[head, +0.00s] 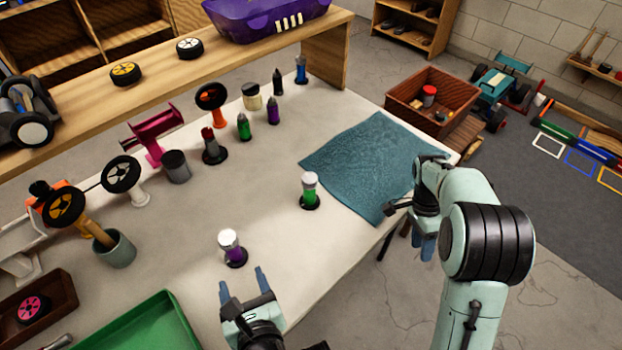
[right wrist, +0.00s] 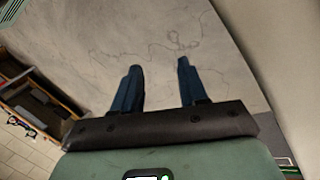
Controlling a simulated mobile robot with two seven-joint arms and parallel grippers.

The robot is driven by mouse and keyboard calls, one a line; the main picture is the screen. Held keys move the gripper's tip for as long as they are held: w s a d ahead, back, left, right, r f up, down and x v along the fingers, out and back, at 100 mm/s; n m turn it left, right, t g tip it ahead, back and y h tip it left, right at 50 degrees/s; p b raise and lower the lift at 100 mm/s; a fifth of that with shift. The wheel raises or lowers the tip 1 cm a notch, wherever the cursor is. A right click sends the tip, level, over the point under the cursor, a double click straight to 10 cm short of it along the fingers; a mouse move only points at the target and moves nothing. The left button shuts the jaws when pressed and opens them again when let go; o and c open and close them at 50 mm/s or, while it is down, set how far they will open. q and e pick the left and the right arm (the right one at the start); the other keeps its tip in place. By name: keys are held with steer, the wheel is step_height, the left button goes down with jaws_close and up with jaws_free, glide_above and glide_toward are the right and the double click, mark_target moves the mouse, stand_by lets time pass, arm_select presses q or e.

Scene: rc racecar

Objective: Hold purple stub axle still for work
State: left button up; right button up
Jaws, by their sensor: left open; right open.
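My right gripper (head: 422,247) hangs beyond the table's right edge, away from the axle. In the right wrist view its two blue fingers (right wrist: 157,72) are apart with nothing between them, above the concrete floor.
A similar green piece (head: 309,193) stands to the right, beside a teal cloth (head: 365,155). A green tray (head: 150,325) lies at the front left. A grey cup (head: 115,250) and several upright parts stand further left and back. A raised wooden shelf (head: 155,85) runs behind.

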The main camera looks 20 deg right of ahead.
mark_target(231, 245)
steer(key=w+a+r+t+y, duration=0.1)
steer(key=w+a+r, duration=0.6)
steer(key=a, duration=0.2)
steer(key=w+a+r+y, duration=0.1)
steer(key=w+a+r, duration=0.5)
steer(key=a, duration=0.3)
arm_select(q)
steer(key=shift+w+f, duration=0.1)
steer(key=shift+w, duration=0.15)
steer(key=x, duration=1.2)
steer(key=shift+w+f, duration=0.1)
steer(key=shift+w, duration=0.3)
arm_select(e)
steer(key=w+a+r+n+t, duration=0.1)
steer(key=a+r+n, duration=0.3)
steer(key=a, duration=0.6)
steer(key=w+a+r+n, duration=0.2)
steer(key=a+r+n, duration=0.2)
steer(key=a, duration=0.6)
step_height(231, 245, up, 2)
steer(key=shift+w+t+y, duration=0.35)
steer(key=shift+t+y, duration=0.05)
